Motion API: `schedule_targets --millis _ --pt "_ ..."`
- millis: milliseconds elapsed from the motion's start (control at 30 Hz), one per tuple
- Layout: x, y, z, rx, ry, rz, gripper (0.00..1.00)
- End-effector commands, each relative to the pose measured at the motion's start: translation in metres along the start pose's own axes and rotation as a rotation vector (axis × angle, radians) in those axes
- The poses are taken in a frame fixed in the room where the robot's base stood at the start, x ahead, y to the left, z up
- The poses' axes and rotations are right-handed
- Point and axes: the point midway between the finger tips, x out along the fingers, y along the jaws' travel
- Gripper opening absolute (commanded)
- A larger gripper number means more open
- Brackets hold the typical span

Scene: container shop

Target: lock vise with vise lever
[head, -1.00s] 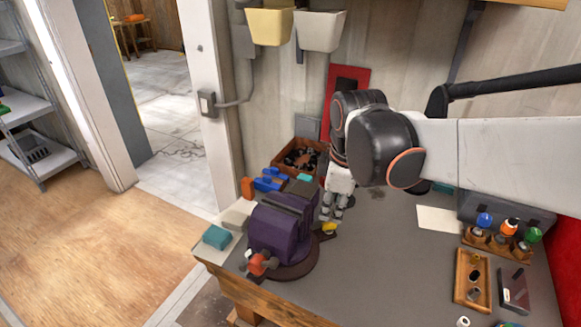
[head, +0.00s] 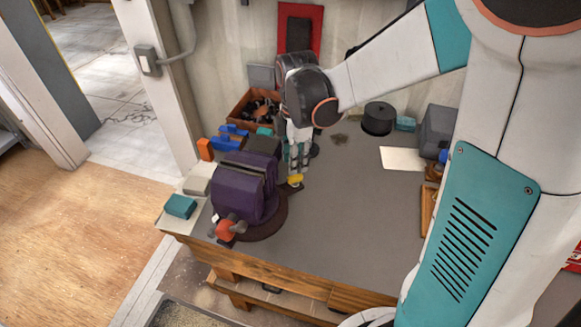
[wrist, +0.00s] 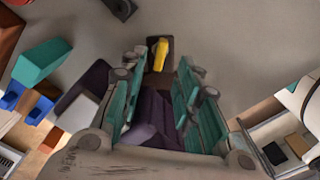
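A purple vise (head: 240,190) stands on a round dark base at the left end of the workbench. A red-orange part (head: 228,230) shows at its front. A small yellow lever (head: 295,179) sits on a dark piece at the right side of the vise; it also shows in the wrist view (wrist: 160,53). I cannot tell which part the task calls the vise lever. My gripper (head: 299,168) points down beside the vise, just above or behind the yellow lever. In the wrist view my gripper (wrist: 160,68) has its fingers apart, with the yellow lever between or beyond the tips.
Blue clamps (head: 230,138), an orange block (head: 205,149) and a teal block (head: 180,206) lie around the vise. A brown bin (head: 258,106) stands behind it. A black round object (head: 378,118) and a white sheet (head: 402,158) lie to the right. The bench middle is clear.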

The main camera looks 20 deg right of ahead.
Motion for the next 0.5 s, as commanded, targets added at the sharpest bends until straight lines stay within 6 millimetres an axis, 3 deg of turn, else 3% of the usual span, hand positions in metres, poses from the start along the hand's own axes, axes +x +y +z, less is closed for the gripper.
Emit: schedule_targets --millis 33,200,500 --pt "0.013 0.000 0.000 0.000 0.000 0.000 0.30" --pt "0.040 0.000 0.000 0.001 0.000 0.000 0.30" --pt "0.060 0.000 0.000 0.001 0.000 0.000 0.30"
